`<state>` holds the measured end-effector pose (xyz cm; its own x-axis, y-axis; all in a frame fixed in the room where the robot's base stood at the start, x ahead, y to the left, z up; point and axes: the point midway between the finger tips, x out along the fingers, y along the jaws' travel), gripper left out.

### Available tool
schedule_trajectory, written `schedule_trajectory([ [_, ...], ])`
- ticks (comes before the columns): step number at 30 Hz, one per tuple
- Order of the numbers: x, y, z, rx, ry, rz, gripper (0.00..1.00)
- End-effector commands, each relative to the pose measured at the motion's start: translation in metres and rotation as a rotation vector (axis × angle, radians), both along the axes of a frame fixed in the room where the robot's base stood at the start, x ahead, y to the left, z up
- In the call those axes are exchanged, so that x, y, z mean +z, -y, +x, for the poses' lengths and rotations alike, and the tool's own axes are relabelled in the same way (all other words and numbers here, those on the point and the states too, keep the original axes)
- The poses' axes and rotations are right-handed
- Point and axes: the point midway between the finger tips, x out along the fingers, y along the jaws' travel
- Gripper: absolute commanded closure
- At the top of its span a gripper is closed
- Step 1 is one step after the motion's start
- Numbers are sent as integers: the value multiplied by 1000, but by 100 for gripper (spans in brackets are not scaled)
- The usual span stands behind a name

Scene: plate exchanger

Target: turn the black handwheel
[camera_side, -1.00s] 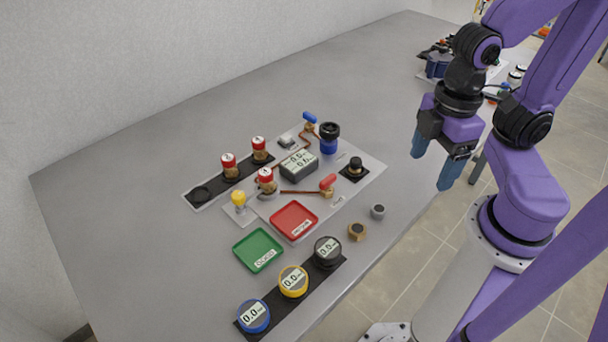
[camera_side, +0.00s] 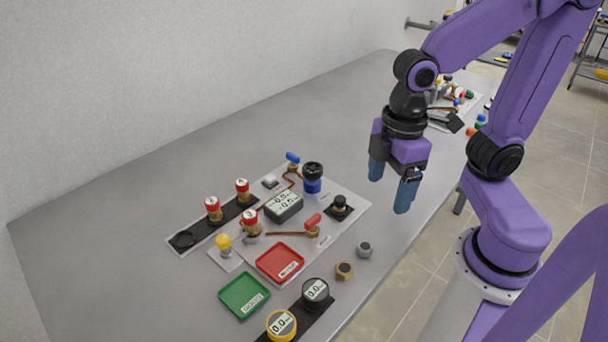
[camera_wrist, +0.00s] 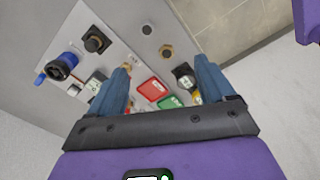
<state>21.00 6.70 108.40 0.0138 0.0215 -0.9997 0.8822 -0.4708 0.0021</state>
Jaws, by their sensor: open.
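Two black-topped parts stand on the light panel (camera_side: 352,192). One is a round black top (camera_side: 313,169) on a blue body, also in the wrist view (camera_wrist: 62,67). The other is a black knob (camera_side: 340,202) on a square black base, also in the wrist view (camera_wrist: 95,41). I cannot tell for sure which one is the black handwheel. My gripper (camera_side: 391,190) is open and empty, with blue fingers pointing down. It is above the table's right side, to the right of both parts and apart from them. In the wrist view the fingers (camera_wrist: 162,72) are spread wide.
A display box (camera_side: 284,207), a red-handled valve (camera_side: 313,222) and a blue-handled valve (camera_side: 292,158) crowd the panel. A red tray (camera_side: 280,263) and a green tray (camera_side: 244,295) lie in front. A brass nut (camera_side: 344,271) and a grey piece (camera_side: 364,250) lie near the table edge.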

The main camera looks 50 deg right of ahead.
Motion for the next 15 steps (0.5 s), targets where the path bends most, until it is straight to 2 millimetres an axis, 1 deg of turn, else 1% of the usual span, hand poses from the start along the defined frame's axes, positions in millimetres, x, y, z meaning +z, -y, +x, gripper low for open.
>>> schedule_trajectory([
  [1, 3, -3, 16, -12, 0, -1, 18],
  [5, 12, -5, 55, -23, 0, -6, 18],
  [8, 17, -3, 85, -32, -2, -10, 18],
  [9, 20, -2, 97, -35, -2, -10, 18],
  [11, 23, 2, 115, -41, -3, -13, 18],
  [15, 29, 17, 156, -54, -6, -16, 18],
])
